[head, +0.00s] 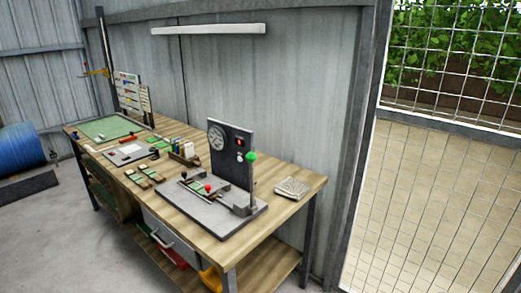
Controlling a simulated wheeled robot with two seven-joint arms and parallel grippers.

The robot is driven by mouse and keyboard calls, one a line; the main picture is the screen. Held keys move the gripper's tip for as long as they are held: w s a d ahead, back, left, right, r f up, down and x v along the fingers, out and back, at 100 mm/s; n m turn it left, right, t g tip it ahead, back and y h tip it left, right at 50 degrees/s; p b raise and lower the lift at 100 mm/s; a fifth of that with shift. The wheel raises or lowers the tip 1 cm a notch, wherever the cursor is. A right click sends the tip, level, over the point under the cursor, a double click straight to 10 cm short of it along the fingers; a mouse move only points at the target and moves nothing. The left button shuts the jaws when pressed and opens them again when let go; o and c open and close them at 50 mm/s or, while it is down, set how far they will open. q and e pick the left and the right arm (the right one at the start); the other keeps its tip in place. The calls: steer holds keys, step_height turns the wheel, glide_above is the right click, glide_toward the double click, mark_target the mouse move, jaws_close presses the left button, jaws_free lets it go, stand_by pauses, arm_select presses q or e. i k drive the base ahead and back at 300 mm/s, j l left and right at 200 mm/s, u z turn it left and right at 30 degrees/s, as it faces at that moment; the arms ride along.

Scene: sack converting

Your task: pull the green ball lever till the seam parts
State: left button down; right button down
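The green ball lever (251,156) stands at the right side of a grey test device (225,219) on the wooden workbench. The green ball tops a thin upright post near the dark panel (231,158), which carries a round dial (216,138) and a small red display (240,143). On the device's base, small pieces and a red knob (208,188) sit in front of the panel. A seam is too small to make out. Neither of my grippers is in view.
A pale pad (292,188) lies right of the device. A wire mesh fence (440,190) is at right.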

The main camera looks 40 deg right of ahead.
mark_target(251, 157)
steer(key=z, duration=1.05)
